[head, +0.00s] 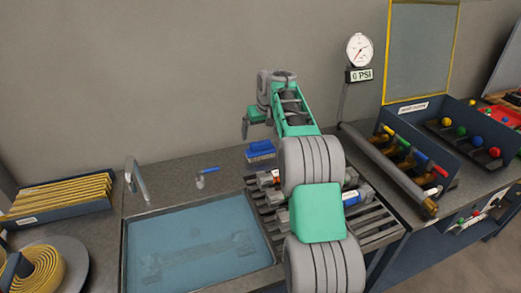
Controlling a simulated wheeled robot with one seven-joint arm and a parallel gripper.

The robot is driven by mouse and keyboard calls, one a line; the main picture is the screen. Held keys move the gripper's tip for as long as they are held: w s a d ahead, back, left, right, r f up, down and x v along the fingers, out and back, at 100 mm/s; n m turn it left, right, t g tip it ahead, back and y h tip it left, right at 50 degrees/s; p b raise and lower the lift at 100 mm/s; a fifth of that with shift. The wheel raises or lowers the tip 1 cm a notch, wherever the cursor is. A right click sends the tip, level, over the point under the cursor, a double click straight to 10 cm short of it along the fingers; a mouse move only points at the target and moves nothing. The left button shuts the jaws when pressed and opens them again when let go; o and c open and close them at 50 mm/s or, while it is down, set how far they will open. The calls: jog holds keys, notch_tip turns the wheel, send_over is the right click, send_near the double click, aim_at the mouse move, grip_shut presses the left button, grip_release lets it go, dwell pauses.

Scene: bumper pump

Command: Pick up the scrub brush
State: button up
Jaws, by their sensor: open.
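A small blue block-like thing (260,149), which looks like the scrub brush, lies on the counter behind the slatted rack. It is too small to make out bristles. My gripper (247,128) hangs at the end of my arm, just above and slightly left of the blue thing in the picture, apart from it. It is open and empty. My arm crosses the middle of the view and hides part of the rack.
A water-filled sink (195,245) with a tap (138,180) is at left. A slatted rack (375,232) holds partly hidden parts. A pressure gauge (359,50) stands behind. A dark rack with coloured-end fittings (410,155) is at right. A blue-handled valve (207,171) sits behind the sink.

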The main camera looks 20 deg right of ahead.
aim_at(260, 141)
jog(key=x, duration=0.3)
jog(key=d+p+x, duration=0.1)
jog(key=x, duration=0.2)
jog(key=p+x, duration=0.1)
jog(key=x, duration=0.2)
jog(key=shift+w+d+r, duration=0.15)
jog(key=shift+w+d, duration=0.05)
jog(key=shift+w, duration=0.15)
jog(key=c, duration=1.4)
jog(key=shift+r, duration=0.15)
jog(key=shift+r, duration=0.3)
notch_tip(260, 141, up, 3)
jog(key=shift+f+b, duration=0.25)
jog(key=shift+b, duration=0.2)
jog(key=s+a+r+b, duration=0.1)
jog(key=s+a+r, duration=0.1)
jog(key=s+r, duration=0.1)
jog(key=s+a+r+b, duration=0.2)
jog(key=s+r, duration=0.1)
jog(key=s, duration=0.2)
jog(key=s+a+r+b, duration=0.2)
jog(key=s+r, duration=0.1)
jog(key=s, duration=0.1)
jog(key=shift+s+r, duration=0.3)
jog(key=shift+s, duration=0.1)
